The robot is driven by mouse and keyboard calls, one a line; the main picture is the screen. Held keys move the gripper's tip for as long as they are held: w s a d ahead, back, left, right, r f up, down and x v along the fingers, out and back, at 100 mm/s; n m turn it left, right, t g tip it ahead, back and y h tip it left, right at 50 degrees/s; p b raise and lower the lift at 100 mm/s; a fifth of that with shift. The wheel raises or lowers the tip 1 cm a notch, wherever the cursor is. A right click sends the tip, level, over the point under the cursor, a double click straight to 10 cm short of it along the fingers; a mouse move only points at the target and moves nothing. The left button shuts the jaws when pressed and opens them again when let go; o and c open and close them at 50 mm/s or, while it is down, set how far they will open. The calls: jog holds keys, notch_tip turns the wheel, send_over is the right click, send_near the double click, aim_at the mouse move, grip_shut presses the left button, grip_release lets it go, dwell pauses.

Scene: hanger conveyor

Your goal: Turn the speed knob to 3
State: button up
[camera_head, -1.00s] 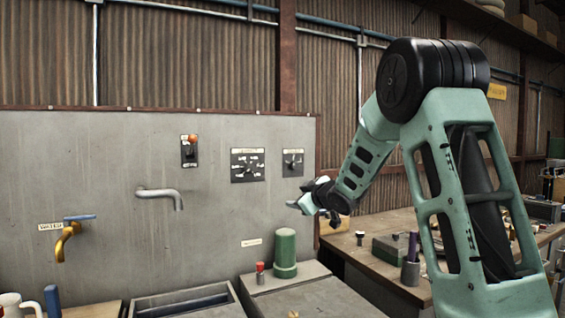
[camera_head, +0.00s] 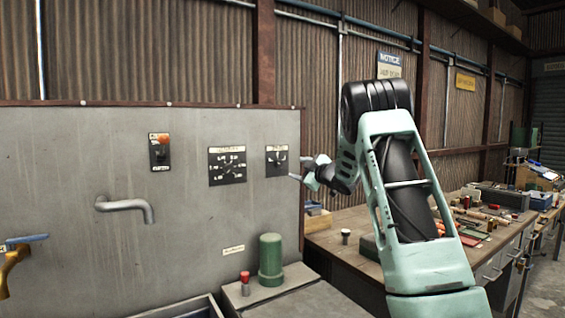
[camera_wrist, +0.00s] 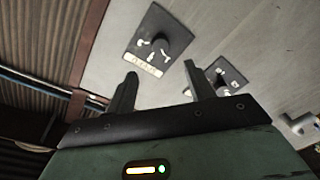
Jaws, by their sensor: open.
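Two dark plates with knobs are on the grey wall panel: a larger dial plate (camera_head: 228,165) with several marks, and a smaller knob plate (camera_head: 277,160) to its right. Their lettering is too small to read, so I cannot tell which is the speed knob. My gripper (camera_head: 306,172) is just right of the smaller plate in the head view. In the wrist view my gripper (camera_wrist: 160,70) is open and empty. The smaller plate's black knob (camera_wrist: 175,38) shows beyond the fingertips, apart from them. The larger dial plate (camera_wrist: 226,72) is partly hidden by the right finger.
A switch with an orange top (camera_head: 160,150) is left of the dials. A grey spout (camera_head: 128,207) juts from the panel. A green cylinder (camera_head: 271,260) and a red-topped item (camera_head: 245,283) stand below. A cluttered workbench (camera_head: 355,255) is at right.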

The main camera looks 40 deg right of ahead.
aim_at(281, 164)
jog(key=w+p, duration=0.1)
jog(key=w, duration=0.2)
jog(key=w+d+p, duration=0.1)
jog(key=w, duration=0.2)
jog(key=w+p, duration=0.1)
jog(key=w, duration=0.3)
jog(key=shift+w+d, duration=0.1)
jog(key=shift+d, duration=0.15)
jog(key=c, duration=1)
